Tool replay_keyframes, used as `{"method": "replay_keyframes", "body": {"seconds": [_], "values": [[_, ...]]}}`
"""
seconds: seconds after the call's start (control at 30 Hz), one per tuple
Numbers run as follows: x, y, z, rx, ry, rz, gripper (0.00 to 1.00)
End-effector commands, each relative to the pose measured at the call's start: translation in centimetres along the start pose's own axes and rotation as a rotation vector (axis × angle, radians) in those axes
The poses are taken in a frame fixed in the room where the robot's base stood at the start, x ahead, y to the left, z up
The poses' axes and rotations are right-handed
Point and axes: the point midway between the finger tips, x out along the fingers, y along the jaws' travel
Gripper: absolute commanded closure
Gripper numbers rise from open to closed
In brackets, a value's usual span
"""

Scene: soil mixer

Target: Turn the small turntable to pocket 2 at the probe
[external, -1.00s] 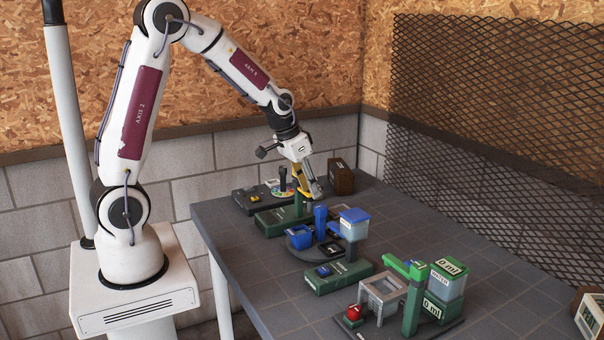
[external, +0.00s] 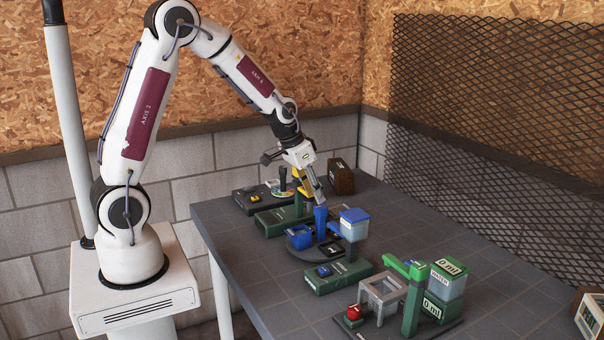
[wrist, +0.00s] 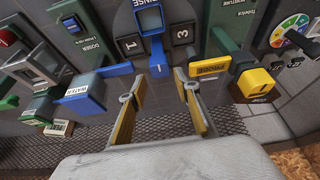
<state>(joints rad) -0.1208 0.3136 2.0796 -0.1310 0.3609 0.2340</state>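The small turntable (external: 296,254) is a dark round disc in mid-table. A blue upright post (external: 320,220) stands on it, also visible in the wrist view (wrist: 158,58). Black plates marked 1 (wrist: 130,46) and 3 (wrist: 181,34) flank the post in the wrist view; I see no plate marked 2. A blue part marked RINSE (wrist: 149,17) lies beyond them. The yellow block marked PROBE (wrist: 208,70) is right of my fingers. My gripper (wrist: 160,82) is open and empty, its fingertips apart on either side of the post's line, just above it in the external view (external: 319,199).
A blue-lidded container (external: 355,228) stands right of the turntable. A green base with a blue button (external: 325,271) lies in front. A brown box (external: 341,177) stands behind.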

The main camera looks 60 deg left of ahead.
Motion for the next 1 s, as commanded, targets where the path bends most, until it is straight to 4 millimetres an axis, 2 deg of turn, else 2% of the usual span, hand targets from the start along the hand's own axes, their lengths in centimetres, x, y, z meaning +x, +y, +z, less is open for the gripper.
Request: {"method": "replay_keyframes", "body": {"seconds": [0.3,0.5,1.0], "values": [[3.2,0.0,0.1,0.000,-0.003,0.000,0.68],[4.6,0.0,0.0,0.000,-0.001,0.000,0.68],[5.3,0.0,0.0,0.000,0.000,0.000,0.68]]}}
